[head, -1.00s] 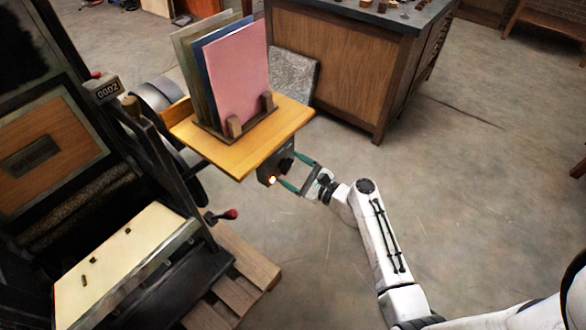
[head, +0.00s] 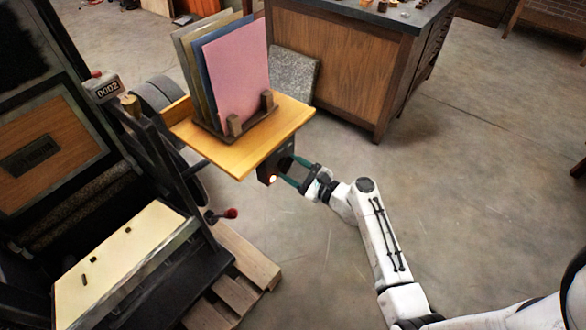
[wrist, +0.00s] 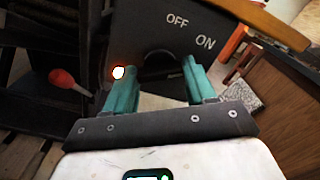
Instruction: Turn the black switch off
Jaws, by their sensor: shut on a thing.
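The black switch (wrist: 160,61) is a round knob on the front of a dark box (wrist: 140,25), in the wrist view. White OFF and ON labels are printed on that face, upper right of the knob. My gripper (wrist: 160,68) has its two teal fingers shut on the switch, one on each side. The fingers hide parts of the knob, and I cannot make out where it points. A small lamp (wrist: 118,72) glows bright left of the knob. In the head view, my gripper (head: 288,171) reaches the box (head: 268,168) from the right.
The box hangs under a wooden shelf (head: 290,125) that holds upright coloured boards (head: 237,70). A press with a red-knobbed lever (head: 230,213) stands left, above a wooden pallet (head: 250,262). A wooden cabinet (head: 335,70) stands behind. The floor at right is clear.

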